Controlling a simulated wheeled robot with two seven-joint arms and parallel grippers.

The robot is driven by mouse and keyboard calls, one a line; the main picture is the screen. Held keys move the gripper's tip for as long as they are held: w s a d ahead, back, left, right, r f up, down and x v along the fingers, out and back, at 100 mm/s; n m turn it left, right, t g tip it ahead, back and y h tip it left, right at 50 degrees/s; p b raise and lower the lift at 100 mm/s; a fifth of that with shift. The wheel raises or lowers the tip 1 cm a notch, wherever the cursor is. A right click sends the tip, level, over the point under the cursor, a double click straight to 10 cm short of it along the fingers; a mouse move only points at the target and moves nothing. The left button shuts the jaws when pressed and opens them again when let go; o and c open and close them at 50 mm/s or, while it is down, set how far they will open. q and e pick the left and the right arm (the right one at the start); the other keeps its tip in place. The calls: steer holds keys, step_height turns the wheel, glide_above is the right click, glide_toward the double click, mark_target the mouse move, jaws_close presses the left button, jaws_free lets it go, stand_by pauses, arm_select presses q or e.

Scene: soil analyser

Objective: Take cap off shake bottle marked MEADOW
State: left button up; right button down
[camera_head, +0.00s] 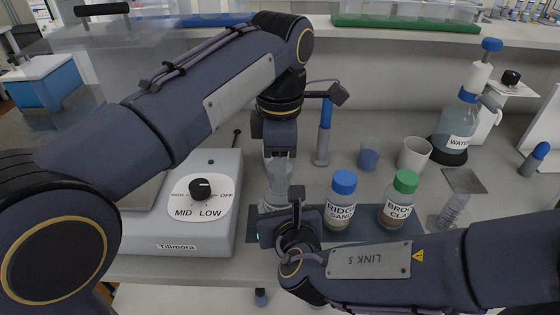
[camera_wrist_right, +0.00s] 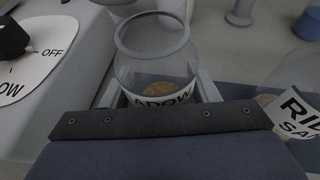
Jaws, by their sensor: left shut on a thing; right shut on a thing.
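The MEADOW shake bottle (camera_wrist_right: 157,66) is clear and upright, with soil at the bottom and an open, uncapped mouth. Part of its label reads "ADOW" in the right wrist view. It also shows in the head view (camera_head: 276,186), its lower part hidden by my right wrist. My right gripper (camera_wrist_right: 158,92) is shut on the bottle, one finger on each side. My left gripper (camera_head: 279,153) points down just above the bottle's mouth. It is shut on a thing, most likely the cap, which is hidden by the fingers.
The RIDGE SAND bottle (camera_head: 340,199) with blue cap and a green-capped bottle (camera_head: 399,203) stand close on the right. The Tillmora shaker (camera_head: 205,240) is at left. A blue-handled tool (camera_head: 325,130), blue cup (camera_head: 369,158), white mug (camera_head: 414,153) and water bottle (camera_head: 457,130) stand behind.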

arm_select(q)
steer(key=shift+r, duration=1.9)
arm_select(e)
steer(key=shift+c, duration=2.2)
jaws_free()
